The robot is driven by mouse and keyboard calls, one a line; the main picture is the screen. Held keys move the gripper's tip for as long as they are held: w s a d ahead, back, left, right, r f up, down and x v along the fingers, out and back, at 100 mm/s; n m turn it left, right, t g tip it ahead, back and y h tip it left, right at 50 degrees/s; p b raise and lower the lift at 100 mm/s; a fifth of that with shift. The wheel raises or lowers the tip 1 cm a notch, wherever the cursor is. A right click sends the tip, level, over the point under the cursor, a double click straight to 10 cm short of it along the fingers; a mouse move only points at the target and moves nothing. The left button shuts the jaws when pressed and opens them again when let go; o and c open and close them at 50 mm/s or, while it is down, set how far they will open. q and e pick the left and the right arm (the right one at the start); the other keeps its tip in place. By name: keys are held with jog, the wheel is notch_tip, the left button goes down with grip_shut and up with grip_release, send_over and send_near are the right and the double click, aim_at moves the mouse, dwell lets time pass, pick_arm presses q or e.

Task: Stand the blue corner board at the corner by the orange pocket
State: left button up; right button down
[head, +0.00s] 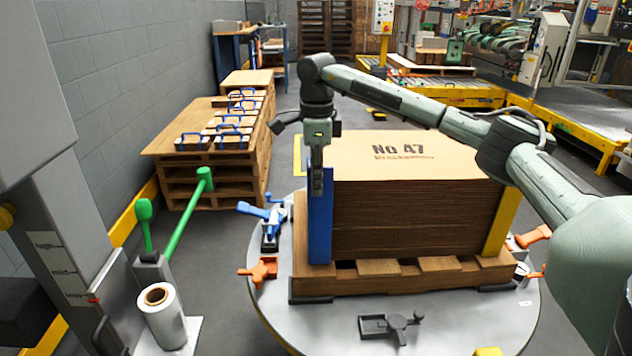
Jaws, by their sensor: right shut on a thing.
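The blue corner board (320,225) stands upright at the front left corner of the cardboard stack (415,215), its lower end close to the pallet (385,278). I cannot tell whether it touches the stack or the pallet. My right gripper (317,182) points down and is shut on the board's upper part. An orange pocket (262,270) sits on the round turntable (400,320) just left of that corner. Other orange pieces (533,236) show at the right edge. My left gripper is out of view.
Yellow corner boards stand at the front right (500,222) and back left (299,184) of the stack. A blue clamp-like piece (266,222) and a dark latch (390,326) sit on the turntable. A film roll (163,315) and green-handled levers (190,215) are at left.

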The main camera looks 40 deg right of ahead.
jog(key=shift+s+d+f, duration=0.15)
jog(key=shift+d+f, duration=0.15)
jog(key=shift+f, duration=0.1)
jog(key=c, duration=1.6)
grip_release()
jog(key=shift+a+r, duration=0.1)
notch_tip(320, 180, up, 12)
jog(key=shift+f, duration=0.1)
